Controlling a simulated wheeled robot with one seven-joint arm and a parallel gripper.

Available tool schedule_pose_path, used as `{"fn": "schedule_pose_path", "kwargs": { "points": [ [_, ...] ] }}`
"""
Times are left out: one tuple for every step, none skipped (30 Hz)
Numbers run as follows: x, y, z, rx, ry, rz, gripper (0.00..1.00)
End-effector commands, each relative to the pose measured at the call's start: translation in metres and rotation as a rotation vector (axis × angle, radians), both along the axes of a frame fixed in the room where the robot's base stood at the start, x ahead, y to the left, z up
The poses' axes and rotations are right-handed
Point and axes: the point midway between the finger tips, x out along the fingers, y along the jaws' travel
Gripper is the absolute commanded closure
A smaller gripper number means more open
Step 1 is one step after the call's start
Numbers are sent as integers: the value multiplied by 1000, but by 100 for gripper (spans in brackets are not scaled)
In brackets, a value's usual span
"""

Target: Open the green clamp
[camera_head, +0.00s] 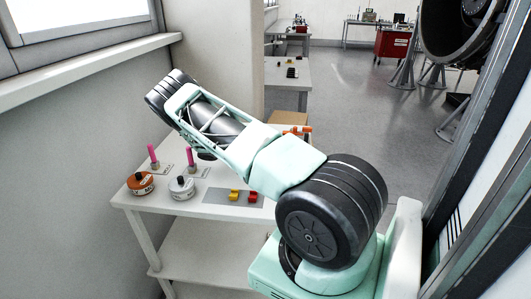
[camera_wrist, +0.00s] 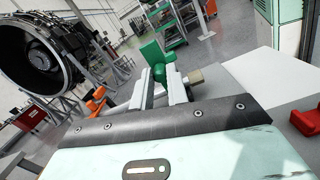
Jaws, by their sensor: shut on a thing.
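The green clamp (camera_wrist: 154,58) shows in the wrist view just beyond my fingers, with a green part reaching down between them. My gripper (camera_wrist: 163,84) is shut on this green part, one finger on each side. A beige knob-like end (camera_wrist: 195,77) shows just right of the fingers; I cannot tell whether it belongs to the clamp. In the head view my own arm hides the gripper and the green clamp.
An orange clamp (camera_wrist: 95,101) is left of my gripper, and a red one (camera_wrist: 306,122) is at right. The white table (camera_head: 150,214) holds an orange pot (camera_head: 141,183), a white pot (camera_head: 182,187), pink-topped pieces (camera_head: 153,157) and small yellow and red blocks (camera_head: 243,195).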

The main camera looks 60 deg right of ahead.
Motion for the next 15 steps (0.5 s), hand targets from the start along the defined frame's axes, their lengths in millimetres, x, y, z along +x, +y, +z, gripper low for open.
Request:
{"fn": "schedule_pose_path", "kwargs": {
  "points": [
    [0, 0, -2, -5, 10, 2, 100],
    [0, 0, -2, -6, 15, 2, 100],
    [0, 0, -2, -8, 20, 1, 100],
    [-1, 0, -2, -10, 24, 1, 100],
    [-1, 0, -2, -11, 26, 2, 100],
    [-1, 0, -2, -11, 29, 1, 100],
    [-1, 0, -2, -11, 30, 2, 100],
    [-1, 0, -2, -12, 31, 1, 100],
    [-1, 0, -2, -12, 32, 1, 100],
    [-1, 0, -2, -12, 32, 1, 100],
    [-1, 0, -2, -12, 32, 1, 100],
    [-1, 0, -2, -12, 31, 1, 100],
    [-1, 0, -2, -12, 31, 1, 100],
    [-1, 0, -2, -12, 31, 1, 100],
    [-1, 0, -2, -12, 31, 1, 100]
  ]
}}
